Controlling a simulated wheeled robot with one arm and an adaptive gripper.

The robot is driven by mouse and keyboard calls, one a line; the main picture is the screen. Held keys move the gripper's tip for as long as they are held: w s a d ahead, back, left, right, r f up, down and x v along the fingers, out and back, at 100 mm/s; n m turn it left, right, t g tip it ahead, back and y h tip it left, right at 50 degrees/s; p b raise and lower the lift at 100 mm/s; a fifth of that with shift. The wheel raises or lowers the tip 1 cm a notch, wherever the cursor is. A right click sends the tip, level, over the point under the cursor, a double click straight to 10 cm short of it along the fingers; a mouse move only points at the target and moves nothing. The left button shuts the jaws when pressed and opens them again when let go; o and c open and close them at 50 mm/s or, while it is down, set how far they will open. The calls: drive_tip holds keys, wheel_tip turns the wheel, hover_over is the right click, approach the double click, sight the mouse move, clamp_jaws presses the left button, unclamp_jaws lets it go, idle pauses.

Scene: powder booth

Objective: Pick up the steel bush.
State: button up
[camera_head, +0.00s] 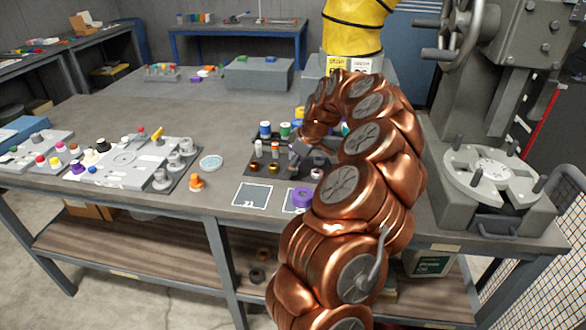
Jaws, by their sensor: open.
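My copper-coloured arm reaches over the grey workbench from the right. My gripper (297,152) is small and partly hidden by the arm, low over a dark tray (252,173); its jaws are open. No part stands out clearly as the steel bush. A small pale, silvery part (317,174) lies just right of and below the gripper, partly covered by the arm, and I cannot tell whether it is the bush. Two brass-coloured parts (256,166) and two light cylinders with coloured tops (259,149) stand on the tray, left of the gripper.
Grey fixtures with silver knobs (187,148) stand at the left. An orange part (196,182), a purple ring (302,197) and a marked square (252,195) lie near the front edge. Blue and green-topped containers (265,129) stand behind the tray. A heavy machine (495,172) stands right.

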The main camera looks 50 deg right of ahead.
clamp_jaws()
idle(0.5)
drive_tip(key=shift+r, duration=0.1)
